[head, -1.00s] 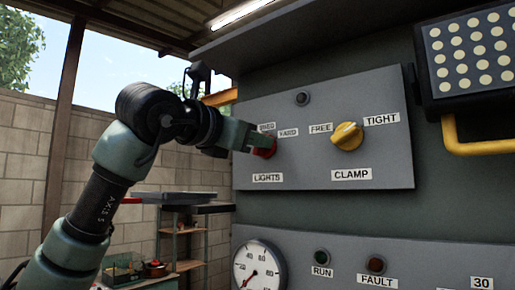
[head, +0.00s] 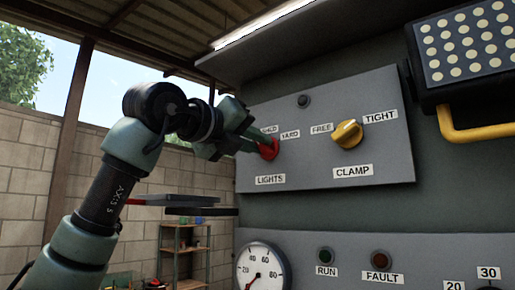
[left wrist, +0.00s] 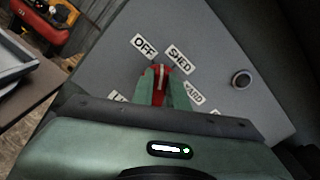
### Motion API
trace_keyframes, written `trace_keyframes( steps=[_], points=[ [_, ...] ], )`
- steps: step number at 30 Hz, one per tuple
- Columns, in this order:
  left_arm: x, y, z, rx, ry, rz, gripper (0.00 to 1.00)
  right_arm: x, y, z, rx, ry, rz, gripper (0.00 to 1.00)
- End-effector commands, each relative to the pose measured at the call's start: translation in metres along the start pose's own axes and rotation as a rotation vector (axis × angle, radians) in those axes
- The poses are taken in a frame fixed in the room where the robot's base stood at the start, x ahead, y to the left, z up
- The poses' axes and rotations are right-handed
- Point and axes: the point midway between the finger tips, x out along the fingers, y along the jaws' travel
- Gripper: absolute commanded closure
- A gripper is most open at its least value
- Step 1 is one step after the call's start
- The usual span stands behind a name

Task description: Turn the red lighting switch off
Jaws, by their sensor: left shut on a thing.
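The red lighting switch (head: 269,150) is a round red knob above the LIGHTS label on the upper grey panel (head: 300,165). My left gripper (head: 261,147) reaches it from the left, with its fingers shut on the knob. In the left wrist view, the red switch (left wrist: 160,75) sits between the two green fingertips. Its white line points up, roughly between the OFF label (left wrist: 143,46) and the SHED label (left wrist: 179,56). The YARD label (left wrist: 193,93) is to the right, partly covered by a finger. The OFF label is hidden in the head view. My right gripper is not in view.
A yellow CLAMP knob (head: 347,134) is right of the switch, between FREE and TIGHT. A dark round button (head: 303,101) is above. A lamp with a yellow handle (head: 480,134) juts out at right. A gauge (head: 262,268) and indicator lights are below.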

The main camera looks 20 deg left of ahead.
Motion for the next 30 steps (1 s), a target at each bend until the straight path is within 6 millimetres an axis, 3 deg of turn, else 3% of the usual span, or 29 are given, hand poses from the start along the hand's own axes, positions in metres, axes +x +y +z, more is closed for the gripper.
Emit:
trace_keyframes(
  steps=[15, 30],
  points=[
    [-0.001, 0.003, 0.002, -0.373, -0.008, -0.006, 1.00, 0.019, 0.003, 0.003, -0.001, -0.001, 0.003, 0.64],
    [-0.001, 0.003, 0.003, -0.463, -0.009, -0.007, 1.00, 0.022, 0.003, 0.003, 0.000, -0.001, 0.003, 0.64]
  ],
)
